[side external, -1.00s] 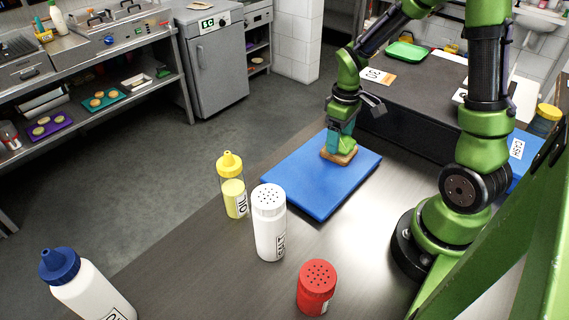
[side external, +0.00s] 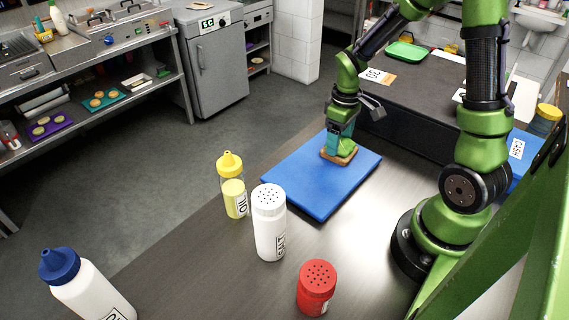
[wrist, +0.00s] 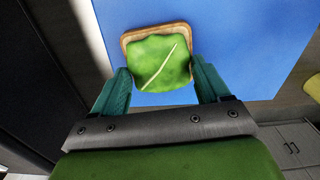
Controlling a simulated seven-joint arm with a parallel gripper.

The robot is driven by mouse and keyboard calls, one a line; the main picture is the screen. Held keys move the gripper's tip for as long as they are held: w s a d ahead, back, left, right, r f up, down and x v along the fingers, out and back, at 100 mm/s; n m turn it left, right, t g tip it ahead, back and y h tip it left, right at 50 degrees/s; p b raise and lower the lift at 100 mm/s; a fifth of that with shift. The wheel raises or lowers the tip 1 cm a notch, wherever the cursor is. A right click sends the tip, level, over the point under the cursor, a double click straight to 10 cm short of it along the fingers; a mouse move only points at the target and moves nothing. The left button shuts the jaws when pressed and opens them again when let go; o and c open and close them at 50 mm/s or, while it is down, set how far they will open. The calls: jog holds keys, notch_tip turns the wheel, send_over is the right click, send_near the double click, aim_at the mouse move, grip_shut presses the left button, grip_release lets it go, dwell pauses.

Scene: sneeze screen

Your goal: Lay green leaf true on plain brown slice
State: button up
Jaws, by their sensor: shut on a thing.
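The green leaf (wrist: 160,62), with a pale midrib, is between the teal fingers of my gripper (wrist: 160,88) in the wrist view. My gripper is shut on it, and it also shows in the side view (side external: 340,147). The brown slice (wrist: 153,29) lies under the leaf, with its crust showing along the top and upper sides; the leaf covers most of it. In the side view the slice (side external: 335,157) is on the blue board (side external: 308,187), just below my fingertips. I cannot tell whether the leaf touches the slice.
An oil bottle (side external: 234,190) with a yellow cap, a white shaker (side external: 269,225) and a red shaker (side external: 316,288) stand in front of the board. A blue-capped bottle (side external: 85,285) is at the lower left. The rest of the board is clear.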

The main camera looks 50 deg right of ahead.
jog(key=shift+f, duration=0.3)
jog(key=o, duration=1)
notch_tip(320, 180, up, 17)
jog(key=s+a+r+m+t+y, duration=0.1)
jog(key=s+a+m+t, duration=0.1)
jog(key=a, duration=0.5)
jog(key=s+a+r+m+t+y, duration=0.1)
jog(key=s+a+r+m+t, duration=0.1)
jog(key=s+a+t, duration=0.3)
jog(key=shift+a+r+m, duration=0.2)
jog(key=shift+a+m, duration=0.3)
jog(key=shift+a, duration=0.7)
